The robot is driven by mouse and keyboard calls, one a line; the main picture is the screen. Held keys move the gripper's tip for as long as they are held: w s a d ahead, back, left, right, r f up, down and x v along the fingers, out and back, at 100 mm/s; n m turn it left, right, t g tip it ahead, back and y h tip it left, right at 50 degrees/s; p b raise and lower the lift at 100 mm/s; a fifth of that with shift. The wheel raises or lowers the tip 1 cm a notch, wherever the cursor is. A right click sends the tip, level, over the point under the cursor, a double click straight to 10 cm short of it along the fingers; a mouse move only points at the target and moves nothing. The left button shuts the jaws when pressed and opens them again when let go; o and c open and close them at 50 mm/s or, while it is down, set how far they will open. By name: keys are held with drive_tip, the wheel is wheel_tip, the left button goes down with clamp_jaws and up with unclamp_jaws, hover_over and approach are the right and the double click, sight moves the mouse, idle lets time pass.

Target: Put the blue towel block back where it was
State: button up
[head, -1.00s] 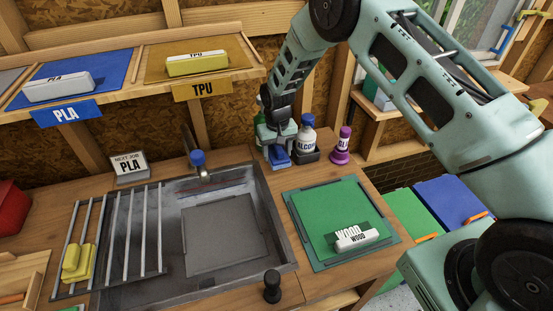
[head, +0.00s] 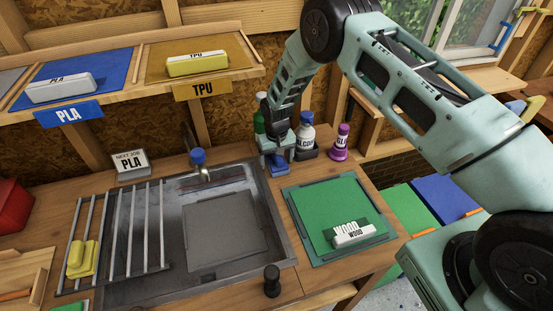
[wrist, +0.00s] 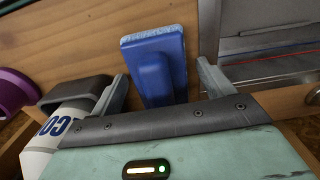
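The blue towel block (wrist: 152,62) has a raised blue grip and a pale, rough edge. In the wrist view it lies over the wooden counter between my two fingers. My gripper (wrist: 165,88) is open around the grip, with a clear gap on the right side and a narrower one on the left. In the head view my gripper (head: 277,150) points down at the back of the counter, right of the sink. The block (head: 276,162) shows low under it, partly hidden by the fingers. Whether its underside rests fully on the wood is hard to see.
An alcohol bottle (head: 306,134) in a dark holder (head: 305,154) stands close right of my gripper, with a purple bottle (head: 341,143) beyond. A green bottle (head: 259,118) is behind. The sink (head: 272,213) is left; a green mat (head: 310,205) with a WOOD block (head: 353,236) lies in front.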

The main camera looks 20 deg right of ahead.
drive_tip(key=shift+r, duration=0.15)
wheel_tip(320, 180, up, 11)
drive_tip(key=b, duration=0.3)
drive_tip(key=shift+r+b, duration=0.15)
drive_tip(key=shift+b, duration=0.2)
drive_tip(key=shift+r, duration=0.4)
